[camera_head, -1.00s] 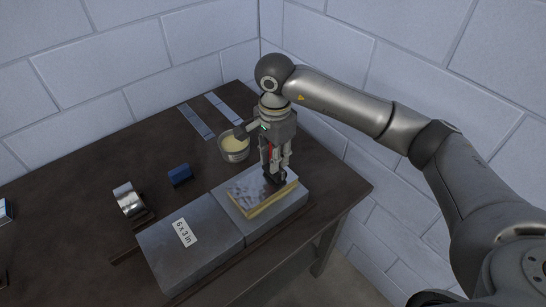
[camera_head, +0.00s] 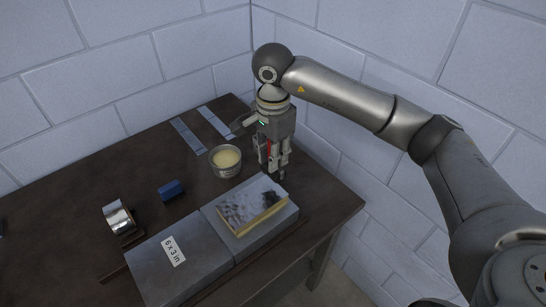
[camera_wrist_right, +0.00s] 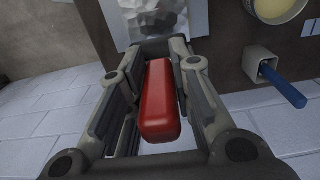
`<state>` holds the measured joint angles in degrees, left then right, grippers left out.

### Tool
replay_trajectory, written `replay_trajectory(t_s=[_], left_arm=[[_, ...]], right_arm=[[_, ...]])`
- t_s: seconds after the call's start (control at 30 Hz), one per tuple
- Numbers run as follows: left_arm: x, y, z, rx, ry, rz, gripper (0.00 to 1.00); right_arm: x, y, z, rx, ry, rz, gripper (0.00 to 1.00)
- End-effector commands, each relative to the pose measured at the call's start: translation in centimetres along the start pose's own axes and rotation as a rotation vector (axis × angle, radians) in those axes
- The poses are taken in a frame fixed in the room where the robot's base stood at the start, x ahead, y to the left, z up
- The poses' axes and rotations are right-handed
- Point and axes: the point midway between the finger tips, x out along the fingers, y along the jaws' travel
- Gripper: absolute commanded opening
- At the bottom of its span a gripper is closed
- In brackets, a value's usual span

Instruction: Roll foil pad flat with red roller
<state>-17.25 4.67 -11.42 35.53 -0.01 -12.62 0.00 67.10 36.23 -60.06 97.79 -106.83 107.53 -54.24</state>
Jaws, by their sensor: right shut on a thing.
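The foil pad (camera_head: 250,207) is a crinkled silver sheet on a yellowish base. It lies on the right grey block and also shows at the top of the right wrist view (camera_wrist_right: 165,20). My right gripper (camera_head: 275,170) is shut on the red roller (camera_wrist_right: 160,102), whose red handle stands between the fingers. It also shows as a red strip in the head view (camera_head: 269,148). The gripper is at the pad's back edge; whether the roller touches the pad cannot be told, as its lower end is hidden. My left gripper is not in view.
A second grey block (camera_head: 190,275) labelled "6 x 3 in" adjoins on the left. A tub of cream paste (camera_head: 226,160), a blue block (camera_head: 172,190), a silver tape roll (camera_head: 118,217) and pale strips (camera_head: 188,136) are on the dark table. A blue-handled item (camera_wrist_right: 283,84) shows in the wrist view.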

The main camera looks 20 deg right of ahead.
Motion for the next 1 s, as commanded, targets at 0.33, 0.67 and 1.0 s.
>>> replay_trajectory(t_s=[0.33, 0.67, 1.0], left_arm=[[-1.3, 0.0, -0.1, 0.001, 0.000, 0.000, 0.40], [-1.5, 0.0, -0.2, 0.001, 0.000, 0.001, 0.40], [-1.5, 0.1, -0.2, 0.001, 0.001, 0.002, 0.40]], right_arm=[[-2.7, 0.1, 0.0, 0.004, 0.001, -0.001, 0.00], [-3.3, 0.2, 0.0, 0.006, 0.000, -0.001, 0.00], [-3.3, 0.2, 0.0, 0.006, 0.000, -0.001, 0.00]])
